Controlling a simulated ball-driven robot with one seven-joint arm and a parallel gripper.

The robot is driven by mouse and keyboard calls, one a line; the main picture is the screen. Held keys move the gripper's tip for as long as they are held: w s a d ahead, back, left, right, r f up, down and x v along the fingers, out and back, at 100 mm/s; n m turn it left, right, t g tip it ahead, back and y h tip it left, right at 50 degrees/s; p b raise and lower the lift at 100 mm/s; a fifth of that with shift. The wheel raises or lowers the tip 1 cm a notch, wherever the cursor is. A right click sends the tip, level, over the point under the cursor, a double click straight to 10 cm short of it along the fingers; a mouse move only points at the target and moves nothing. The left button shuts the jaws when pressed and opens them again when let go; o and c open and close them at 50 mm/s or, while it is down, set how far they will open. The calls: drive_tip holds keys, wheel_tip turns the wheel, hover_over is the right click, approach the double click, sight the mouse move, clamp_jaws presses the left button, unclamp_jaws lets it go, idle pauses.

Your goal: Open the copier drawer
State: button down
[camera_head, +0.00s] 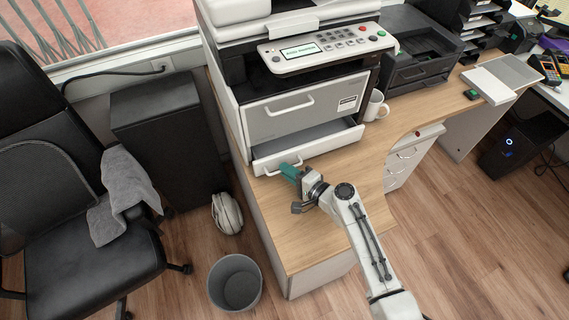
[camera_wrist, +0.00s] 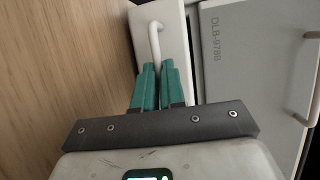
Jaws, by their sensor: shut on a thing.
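The copier (camera_head: 300,90) stands on the wooden counter. Its lower drawer (camera_head: 315,147) is pulled part of the way out, and its grey inside shows behind the white front. My gripper (camera_head: 286,169), with green fingers, is at the left part of the drawer front, shut on the white drawer handle (camera_head: 270,166). In the wrist view the fingers (camera_wrist: 158,68) close around one end of the handle (camera_wrist: 154,40). The upper drawer (camera_head: 300,108) is shut.
A white mug (camera_head: 374,106) stands right of the copier, close to the drawer's side. A black printer (camera_head: 419,58) stands beyond it. A grey bin (camera_head: 234,282) and a black chair (camera_head: 75,170) are at the left. The counter (camera_head: 340,185) before the drawer is clear apart from my arm.

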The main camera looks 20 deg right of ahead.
drive_tip(key=s+b, duration=0.1)
drive_tip(key=s, duration=1.8)
drive_tip(key=shift+s, duration=0.2)
drive_tip(key=c, duration=1.2)
unclamp_jaws()
drive_tip(key=shift+w, duration=0.1)
drive_tip(key=b+v, duration=0.2)
drive_tip(key=v, duration=0.9)
